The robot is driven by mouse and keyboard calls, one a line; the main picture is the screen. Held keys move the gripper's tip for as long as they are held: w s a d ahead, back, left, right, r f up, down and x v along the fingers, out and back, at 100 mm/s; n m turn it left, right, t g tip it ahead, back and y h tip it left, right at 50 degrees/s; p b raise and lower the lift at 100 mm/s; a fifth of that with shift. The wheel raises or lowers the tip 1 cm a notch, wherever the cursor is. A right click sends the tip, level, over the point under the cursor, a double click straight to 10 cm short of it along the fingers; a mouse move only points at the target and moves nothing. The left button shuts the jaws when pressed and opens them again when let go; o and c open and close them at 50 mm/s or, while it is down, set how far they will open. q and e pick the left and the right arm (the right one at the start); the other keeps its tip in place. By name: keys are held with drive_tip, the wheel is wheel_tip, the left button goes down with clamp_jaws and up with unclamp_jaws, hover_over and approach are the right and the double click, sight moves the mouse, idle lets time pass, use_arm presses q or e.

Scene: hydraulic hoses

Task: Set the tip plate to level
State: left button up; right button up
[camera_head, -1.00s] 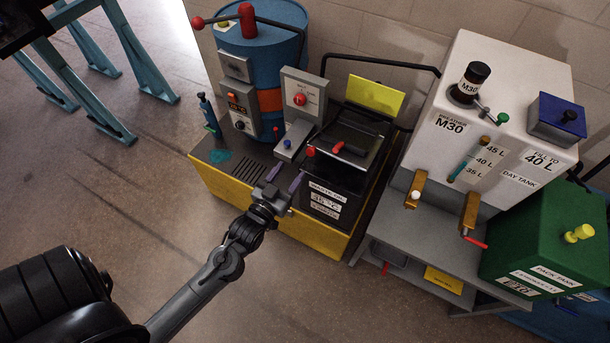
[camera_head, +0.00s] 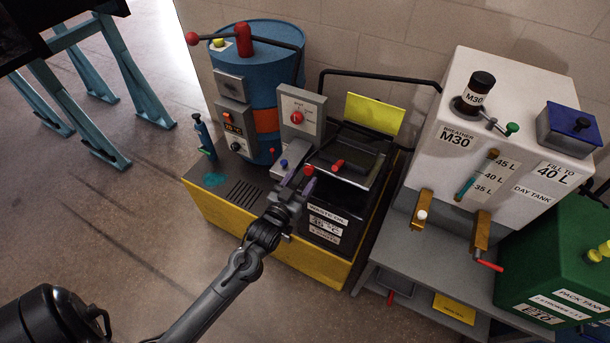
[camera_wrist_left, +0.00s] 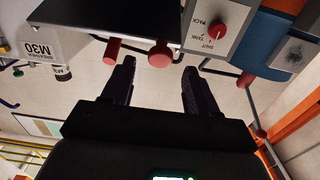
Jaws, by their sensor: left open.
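What looks like the tip plate is a dark, framed plate (camera_head: 372,150) on top of the black waste oil box (camera_head: 352,225), with a red handle (camera_head: 338,164). I cannot tell surely whether it is level. A red knob (camera_head: 309,171) stands at the box's left top corner. My left gripper (camera_head: 299,180) is open at that corner, close to the knob. In the left wrist view, seen upside down, a red knob (camera_wrist_left: 160,55) shows between the open fingertips (camera_wrist_left: 159,68); contact is not visible. A second red knob (camera_wrist_left: 112,50) is beside it. My right gripper is out of view.
A grey selector box (camera_head: 300,117) with a red dial stands left of the waste oil box, before a blue drum (camera_head: 262,75). A small lever box (camera_head: 291,158) is close to the fingers. The white day tank (camera_head: 500,130) and green pack tank (camera_head: 548,262) are to the right.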

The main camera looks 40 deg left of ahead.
use_arm(q)
drive_tip(key=shift+x, duration=1.3)
clamp_jaws()
